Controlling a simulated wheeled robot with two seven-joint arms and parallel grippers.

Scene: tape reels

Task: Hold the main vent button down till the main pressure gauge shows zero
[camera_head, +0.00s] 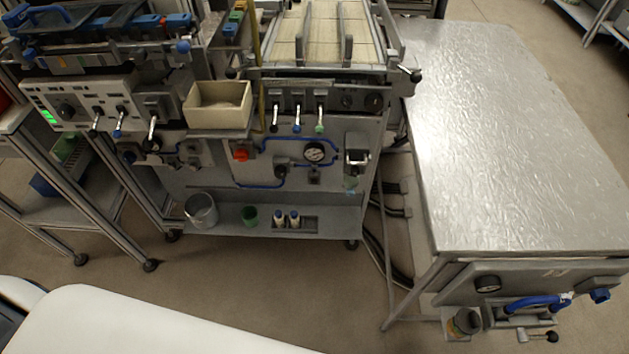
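A round pressure gauge (314,151) with a white face and dark rim sits on the front panel of the middle machine, along a blue air line. A second round gauge (487,284) is on the front of the metal table at the right. I cannot tell from labels which one is the main gauge, and both needles are too small to read. A red and dark fitting (240,154) is left of the first gauge, and a dark round part (281,170) lies below left of it. I cannot identify the vent button. Neither gripper is in view.
The metal-topped table (510,130) is bare. A cream bin (218,104) hangs at the machine's front. Several levers line the panels. Hoses run between machine and table. Floor in front is clear.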

